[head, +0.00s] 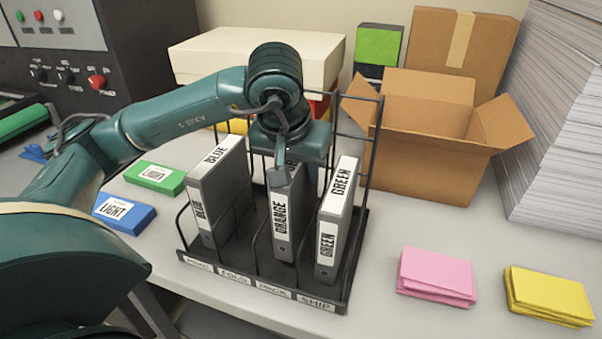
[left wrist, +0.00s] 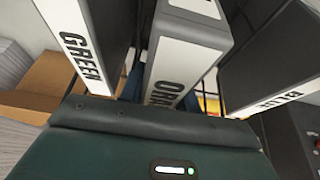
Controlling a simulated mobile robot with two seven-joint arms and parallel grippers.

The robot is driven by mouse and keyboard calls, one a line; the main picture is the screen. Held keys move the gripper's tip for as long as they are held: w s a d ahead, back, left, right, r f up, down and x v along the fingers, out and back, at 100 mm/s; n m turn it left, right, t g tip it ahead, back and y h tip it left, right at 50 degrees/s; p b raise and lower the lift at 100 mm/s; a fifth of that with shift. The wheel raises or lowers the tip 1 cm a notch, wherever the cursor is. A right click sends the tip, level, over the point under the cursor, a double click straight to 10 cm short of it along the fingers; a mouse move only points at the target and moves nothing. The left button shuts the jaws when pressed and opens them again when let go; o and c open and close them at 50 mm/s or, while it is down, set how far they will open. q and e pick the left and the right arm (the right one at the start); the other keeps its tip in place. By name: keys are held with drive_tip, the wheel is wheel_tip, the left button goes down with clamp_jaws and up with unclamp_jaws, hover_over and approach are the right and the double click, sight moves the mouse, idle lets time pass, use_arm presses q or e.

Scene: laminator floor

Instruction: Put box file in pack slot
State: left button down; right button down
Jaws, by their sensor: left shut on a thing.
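The black wire rack (head: 345,262) stands on the table, with slot labels along its front; PACK and SHIP are the two rightmost. My left gripper (head: 290,165) is shut on the upper part of the grey box file labelled ORANGE (head: 282,228). That file is upright between the rack wires, behind the PACK label (head: 272,289); I cannot tell whether its base touches the rack floor. In the left wrist view the orange file (left wrist: 185,60) is between the jaws. The BLUE file (head: 203,210) stands at the left, the GREEN file (head: 328,245) in the SHIP slot. My right gripper is out of view.
An open cardboard box (head: 425,155) stands behind the rack at right, beside tall paper stacks (head: 565,130). Pink (head: 436,273) and yellow (head: 548,295) pads lie right of the rack. Green (head: 155,177) and blue (head: 124,213) boxes lie left of it.

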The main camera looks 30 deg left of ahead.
use_arm(q)
drive_tip(key=f+b, duration=0.1)
drive_tip(key=f, duration=0.2)
drive_tip(key=shift+s, duration=0.2)
drive_tip(key=c, duration=1.4)
unclamp_jaws()
drive_tip(key=shift+d+r, duration=0.1)
drive_tip(key=o, duration=0.4)
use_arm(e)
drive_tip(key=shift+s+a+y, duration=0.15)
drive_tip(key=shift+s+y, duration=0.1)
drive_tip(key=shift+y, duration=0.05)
